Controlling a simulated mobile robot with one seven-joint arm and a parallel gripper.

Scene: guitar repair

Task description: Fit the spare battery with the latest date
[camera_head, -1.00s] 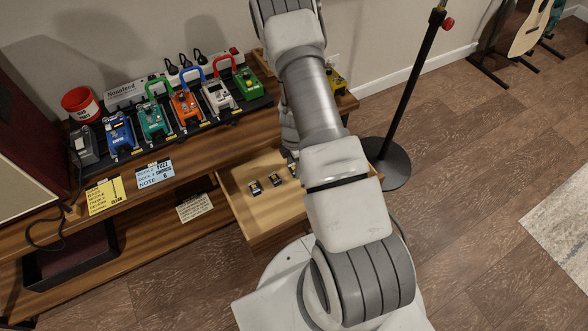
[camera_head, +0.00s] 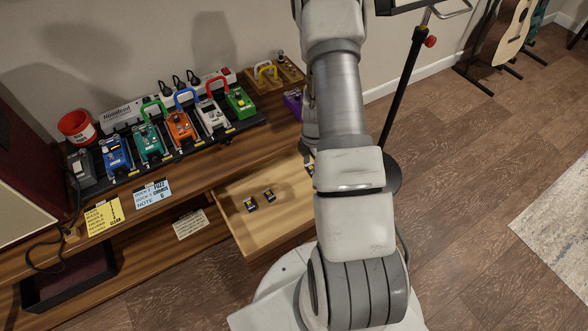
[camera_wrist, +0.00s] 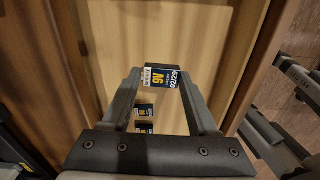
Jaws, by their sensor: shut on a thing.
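My gripper (camera_wrist: 160,78) is shut on a 9V battery (camera_wrist: 161,79) with a dark blue and white label reading 02/29. In the wrist view the battery sits between the fingertips, over the pale drawer floor. Two other batteries lie in the open drawer (camera_head: 237,231): the left battery (camera_head: 250,205) and the right battery (camera_head: 269,195). They also show between my fingers in the wrist view, their dates too small to read. In the head view my arm hides most of the gripper and the drawer's right side.
A row of coloured pedals (camera_head: 150,147) stands on the wooden bench, with a green pedal (camera_head: 240,102) at its right end. A purple pedal (camera_head: 293,103) is partly hidden by my arm. A black stand (camera_head: 410,95) is right of my arm.

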